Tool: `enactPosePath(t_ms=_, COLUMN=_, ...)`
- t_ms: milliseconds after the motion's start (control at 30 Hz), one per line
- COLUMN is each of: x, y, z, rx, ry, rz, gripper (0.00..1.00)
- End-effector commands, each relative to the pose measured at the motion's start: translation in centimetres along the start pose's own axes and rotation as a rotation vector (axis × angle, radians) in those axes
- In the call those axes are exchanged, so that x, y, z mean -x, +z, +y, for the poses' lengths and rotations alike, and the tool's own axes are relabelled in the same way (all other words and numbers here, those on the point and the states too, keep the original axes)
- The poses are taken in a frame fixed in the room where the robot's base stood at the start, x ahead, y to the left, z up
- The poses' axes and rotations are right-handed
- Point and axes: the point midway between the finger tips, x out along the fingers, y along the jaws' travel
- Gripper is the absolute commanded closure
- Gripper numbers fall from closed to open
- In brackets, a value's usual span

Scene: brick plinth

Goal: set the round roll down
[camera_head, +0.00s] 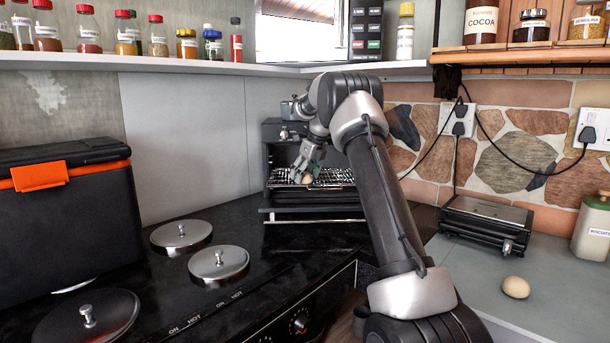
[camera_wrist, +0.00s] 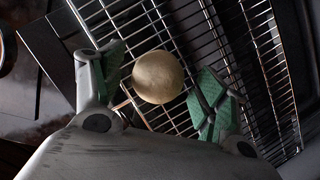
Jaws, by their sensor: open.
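A round roll (camera_wrist: 158,77), tan and ball-shaped, rests on the wire rack (camera_wrist: 273,60) of the small oven. In the head view the roll (camera_head: 307,179) shows small at the front of the rack (camera_head: 338,178). My gripper (camera_wrist: 160,90) is open, with one green-padded finger on each side of the roll. A gap shows between the roll and each finger. In the head view my gripper (camera_head: 308,172) reaches into the open oven front and partly hides the rack. A second round roll (camera_head: 516,287) lies on the grey counter at the right.
The oven (camera_head: 270,145) stands open in the corner. Lidded hotplates (camera_head: 219,263) and a black box with an orange latch (camera_head: 40,175) are at the left. A flat dark grill (camera_head: 487,222) with a cable and a biscuits jar (camera_head: 594,228) stand at the right. Jars line the shelf (camera_head: 225,67) above.

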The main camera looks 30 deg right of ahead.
Motion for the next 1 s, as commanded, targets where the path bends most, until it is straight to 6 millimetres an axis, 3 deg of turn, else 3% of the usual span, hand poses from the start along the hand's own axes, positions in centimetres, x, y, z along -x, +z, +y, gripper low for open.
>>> enactPosePath(t_ms=167, x=1.0, y=0.1, z=0.0, rx=0.000, ry=-0.001, rz=-0.002, gripper=0.27)
enactPosePath(t_ms=600, x=10.0, y=0.1, z=-0.1, rx=0.000, ry=-0.002, rz=-0.003, gripper=0.27)
enactPosePath(t_ms=767, x=11.8, y=0.1, z=0.0, rx=0.002, ry=-0.001, rz=-0.001, gripper=0.27)
enactPosePath(t_ms=867, x=13.0, y=-0.1, z=0.8, rx=0.050, ry=-0.003, rz=0.001, gripper=0.27)
enactPosePath(t_ms=1000, x=16.5, y=-1.8, z=4.7, rx=0.316, ry=-0.013, rz=0.009, gripper=0.27)
